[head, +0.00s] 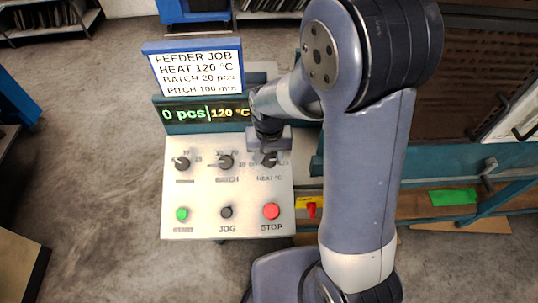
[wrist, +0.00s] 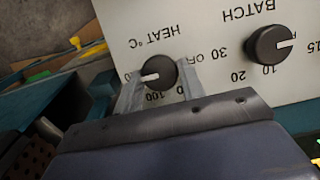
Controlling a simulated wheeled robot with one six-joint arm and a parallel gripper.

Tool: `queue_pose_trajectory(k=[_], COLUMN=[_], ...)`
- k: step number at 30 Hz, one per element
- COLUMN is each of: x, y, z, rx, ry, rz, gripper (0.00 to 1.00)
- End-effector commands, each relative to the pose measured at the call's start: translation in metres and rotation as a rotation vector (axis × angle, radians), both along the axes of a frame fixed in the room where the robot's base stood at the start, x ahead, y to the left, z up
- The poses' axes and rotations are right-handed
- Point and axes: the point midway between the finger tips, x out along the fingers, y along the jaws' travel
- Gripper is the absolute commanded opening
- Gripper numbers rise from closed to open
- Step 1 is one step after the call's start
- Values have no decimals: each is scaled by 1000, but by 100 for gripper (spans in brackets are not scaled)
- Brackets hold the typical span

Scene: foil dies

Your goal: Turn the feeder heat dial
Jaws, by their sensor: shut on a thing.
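The heat dial (head: 269,160) is a black knob at the upper right of the feeder's pale panel (head: 190,192), above its "HEAT °C" label. In the upside-down wrist view, the heat dial (wrist: 158,70) sits between the two grey fingers, its white pointer line toward the left of that picture. My gripper (wrist: 158,82) is shut on the dial, one finger on each side. In the head view my gripper (head: 268,148) comes from above and partly hides the dial and its scale. The display (head: 205,113) reads "0 pcs" and "120 °C".
The job card (head: 198,72) reads heat 120 °C, batch 20 pcs, pitch 100 mm. The batch dial (head: 226,162) and another dial (head: 182,163) stand left. Below are a green button (head: 182,214), the black jog button (head: 226,212) and the red stop button (head: 271,211).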

Motion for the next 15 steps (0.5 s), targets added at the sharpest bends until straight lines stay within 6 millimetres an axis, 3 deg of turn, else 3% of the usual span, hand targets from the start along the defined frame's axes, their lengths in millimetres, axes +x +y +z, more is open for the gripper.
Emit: queue_pose_trajectory(k=[8,15], x=[0,0], y=[1,3], z=[-1,-1], rx=[-27,-83], ry=[1,3], rz=[82,256], gripper=[15,15])
